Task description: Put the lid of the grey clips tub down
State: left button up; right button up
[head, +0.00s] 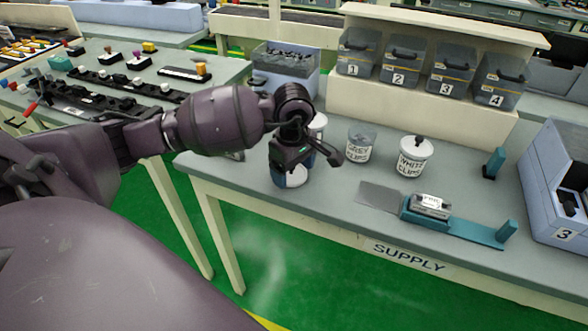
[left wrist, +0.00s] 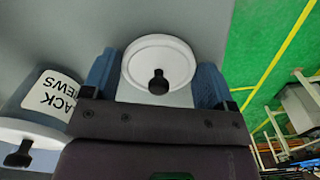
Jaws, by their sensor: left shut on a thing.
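The grey clips tub (head: 359,146) stands on the supply table, clear-walled, labelled and without a lid on top. My left gripper (head: 290,176) is to the left of this tub, pointing down over the table. Its blue fingers are shut on a round white lid (left wrist: 148,47) with a black knob, gripped at opposite sides of its rim in the left wrist view. The lid also shows in the head view (head: 293,181), partly hidden by the gripper. I cannot tell whether it touches the table. My right gripper is not in view.
The lidded white clips tub (head: 412,160) stands right of the grey one. A lidded black screws tub (left wrist: 40,103) is close beside my left gripper. A teal fixture (head: 460,229) lies near the front edge. Numbered bins (head: 400,65) stand behind on a raised shelf.

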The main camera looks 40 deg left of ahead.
pick_arm(q)
jog(key=shift+f, duration=0.15)
jog(key=shift+f, duration=0.2)
jog(key=o, duration=0.8)
jog(key=shift+r, duration=0.1)
jog(key=shift+r, duration=0.3)
notch_tip(320, 180, up, 12)
jog(key=shift+f+p, duration=0.15)
jog(key=shift+p, duration=0.3)
